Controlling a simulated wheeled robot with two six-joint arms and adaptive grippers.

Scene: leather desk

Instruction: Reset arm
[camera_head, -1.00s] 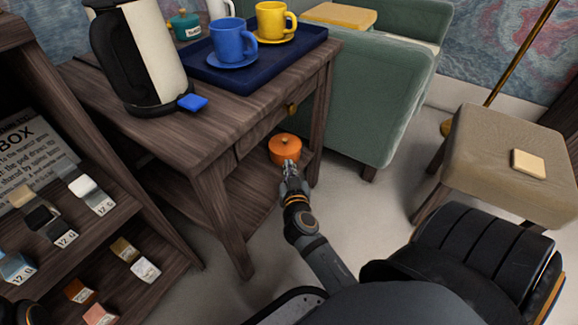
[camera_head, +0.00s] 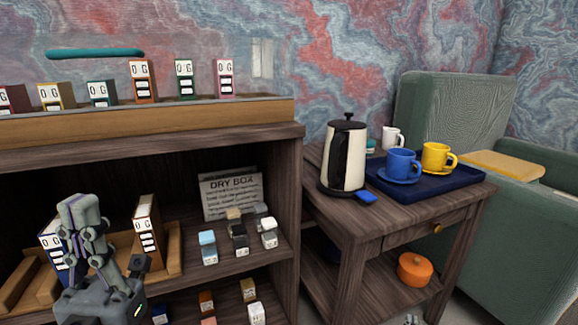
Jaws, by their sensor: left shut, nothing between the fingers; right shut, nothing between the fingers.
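My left gripper (camera_head: 82,210) stands upright at the lower left, in front of the shelf unit. Its fingers are shut and empty. Only the tip of my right gripper (camera_head: 411,319) shows at the bottom edge, just below the orange lidded pot (camera_head: 415,270). It is shut with nothing in it, and the rest of it is cut off by the frame.
The shelf unit (camera_head: 290,210) holds several small bottles or blocks and a DRY BOX sign (camera_head: 231,194). A side table (camera_head: 365,222) carries a kettle (camera_head: 345,155) and a blue tray (camera_head: 455,181) with cups. A green armchair (camera_head: 530,230) stands at right.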

